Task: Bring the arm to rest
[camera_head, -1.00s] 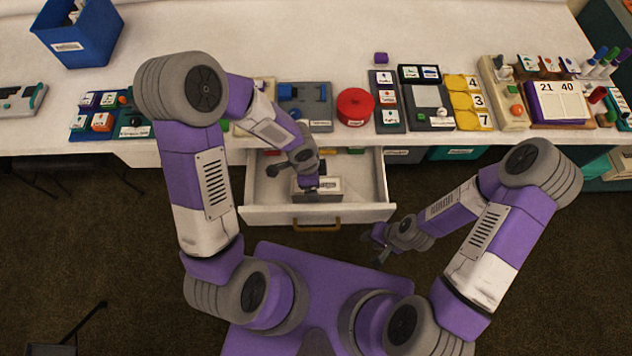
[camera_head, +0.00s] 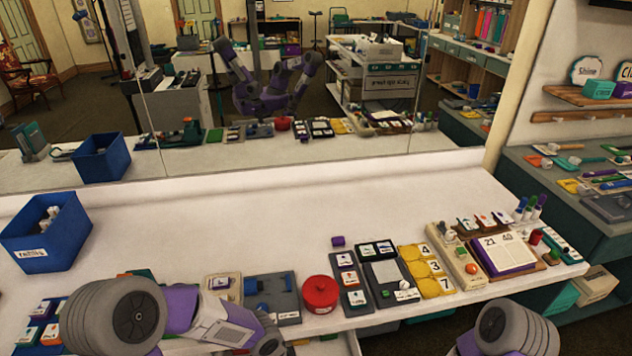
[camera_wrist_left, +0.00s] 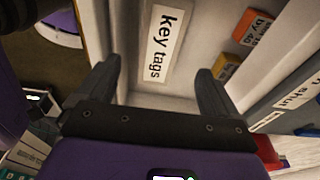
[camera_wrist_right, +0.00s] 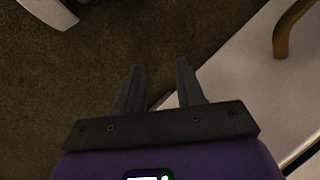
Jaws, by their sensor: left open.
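My left gripper (camera_wrist_left: 158,80) is open, its dark fingers spread apart with nothing between them, in the left wrist view. It is over a pale drawer interior (camera_wrist_left: 150,100) near a white label reading "key tags" (camera_wrist_left: 166,45). My right gripper (camera_wrist_right: 160,68) hangs over brown carpet, its fingers parted with a narrow gap and nothing held. In the head view, my left arm (camera_head: 215,325) crosses the bottom left and my right arm (camera_head: 505,330) shows at the bottom right. Both grippers are outside that view.
The white counter (camera_head: 300,215) bears a blue bin (camera_head: 45,240), a red round container (camera_head: 320,293) and several prop trays along its front edge. A mirror (camera_head: 300,110) stands behind it. A drawer handle (camera_wrist_right: 290,28) is near my right gripper.

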